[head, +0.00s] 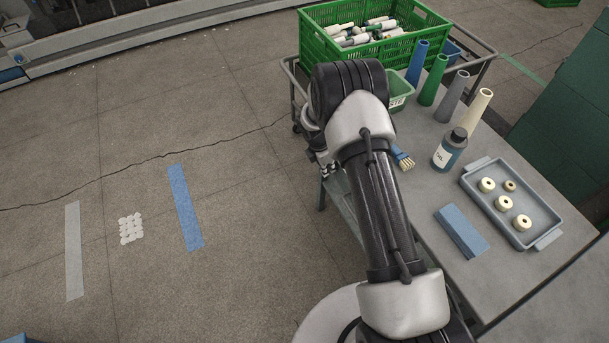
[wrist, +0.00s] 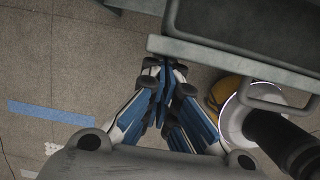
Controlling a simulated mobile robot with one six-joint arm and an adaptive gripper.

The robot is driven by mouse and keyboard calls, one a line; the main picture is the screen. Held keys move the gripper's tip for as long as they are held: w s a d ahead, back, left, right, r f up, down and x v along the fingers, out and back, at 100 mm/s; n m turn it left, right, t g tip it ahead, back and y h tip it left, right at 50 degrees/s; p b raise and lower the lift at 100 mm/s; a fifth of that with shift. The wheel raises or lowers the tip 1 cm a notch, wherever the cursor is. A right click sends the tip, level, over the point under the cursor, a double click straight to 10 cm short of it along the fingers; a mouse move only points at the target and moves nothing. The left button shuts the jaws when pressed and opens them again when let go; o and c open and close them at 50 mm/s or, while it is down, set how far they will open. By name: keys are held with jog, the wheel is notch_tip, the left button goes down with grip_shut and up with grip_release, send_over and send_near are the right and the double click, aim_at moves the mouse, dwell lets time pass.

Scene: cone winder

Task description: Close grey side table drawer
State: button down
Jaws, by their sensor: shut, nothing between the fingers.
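The grey side table (head: 480,270) stands on the right in the head view. Its drawer (wrist: 215,58) shows in the wrist view as a pale grey front edge with a dark hollow behind it, so it stands open. A bar handle (wrist: 262,104) sticks out from the front. My gripper (wrist: 162,64) is shut and empty, its blue fingers together. The fingertips are by the left end of the drawer front; I cannot tell whether they touch it. In the head view my arm hides the drawer and most of the gripper.
On the table are several coloured cones (head: 430,80), a bottle (head: 450,150), a blue block (head: 461,231), a brush (head: 402,158) and a tray (head: 545,222) of small spools. A green crate (head: 350,52) stands behind. The floor (head: 250,240) to the left is open.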

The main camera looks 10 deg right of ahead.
jog(key=d, duration=0.2)
jog(key=w+d, duration=0.1)
jog(key=d, duration=0.3)
jog(key=shift+w, duration=0.4)
jog(key=s+a+r+p, duration=0.2)
jog(key=a+r, duration=0.4)
jog(key=r, duration=0.3)
jog(key=shift+a+r+p, duration=0.15)
jog(key=shift+r+p, duration=0.2)
